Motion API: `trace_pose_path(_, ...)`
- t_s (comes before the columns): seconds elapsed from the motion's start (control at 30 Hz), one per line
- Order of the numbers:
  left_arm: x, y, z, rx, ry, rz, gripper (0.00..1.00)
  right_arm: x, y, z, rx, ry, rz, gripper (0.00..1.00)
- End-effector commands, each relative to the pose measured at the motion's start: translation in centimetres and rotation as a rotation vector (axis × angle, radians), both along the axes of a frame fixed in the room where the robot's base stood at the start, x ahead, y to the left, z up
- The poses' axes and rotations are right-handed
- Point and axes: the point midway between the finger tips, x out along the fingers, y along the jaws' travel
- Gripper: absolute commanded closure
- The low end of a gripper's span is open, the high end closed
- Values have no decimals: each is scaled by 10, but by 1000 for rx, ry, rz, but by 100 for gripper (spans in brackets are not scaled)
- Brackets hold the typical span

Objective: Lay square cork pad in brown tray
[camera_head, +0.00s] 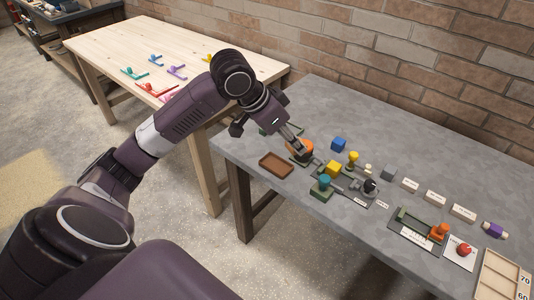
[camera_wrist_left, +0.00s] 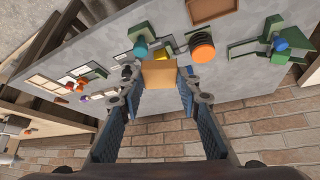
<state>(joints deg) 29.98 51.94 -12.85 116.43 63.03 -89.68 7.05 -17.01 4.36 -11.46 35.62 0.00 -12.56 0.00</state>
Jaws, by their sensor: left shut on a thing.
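The square cork pad (camera_wrist_left: 160,73) is a flat tan piece between my left fingertips in the left wrist view. My left gripper (camera_wrist_left: 159,82) is shut on it. In the head view my left gripper (camera_head: 303,147) is over the grey table, beside an orange round part; I cannot make out the pad clearly there. The brown tray (camera_head: 275,164) is a shallow, empty rectangle near the table's left edge, to the left of the gripper. It also shows at the top of the left wrist view (camera_wrist_left: 210,9). My right gripper is not in view.
An orange cylinder (camera_wrist_left: 202,50) on a green base stands close to the gripper. A yellow block (camera_head: 333,168), a blue cube (camera_head: 338,145) and a teal-topped part (camera_head: 324,182) are nearby. A brick wall (camera_head: 430,60) runs behind the grey table (camera_head: 270,197).

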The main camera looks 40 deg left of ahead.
Motion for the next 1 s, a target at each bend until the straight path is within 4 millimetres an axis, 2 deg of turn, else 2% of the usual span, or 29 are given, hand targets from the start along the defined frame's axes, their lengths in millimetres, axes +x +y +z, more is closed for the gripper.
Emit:
trace_pose_path(0.03,18,18,8,-3,0,79,78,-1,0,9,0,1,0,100)
trace_pose_path(0.1,37,42,11,-1,2,180,78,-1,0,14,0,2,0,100)
trace_pose_path(0.2,56,69,12,5,4,291,78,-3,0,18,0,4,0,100)
trace_pose_path(0.3,65,85,11,8,5,354,78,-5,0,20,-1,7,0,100)
trace_pose_path(0.37,68,90,6,8,7,373,78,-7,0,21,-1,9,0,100)
trace_pose_path(0.47,68,92,-12,9,11,381,78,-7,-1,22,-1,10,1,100)
trace_pose_path(0.8,67,91,-102,10,11,378,78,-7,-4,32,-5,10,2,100)
trace_pose_path(1.0,67,91,-139,10,8,377,78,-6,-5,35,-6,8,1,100)
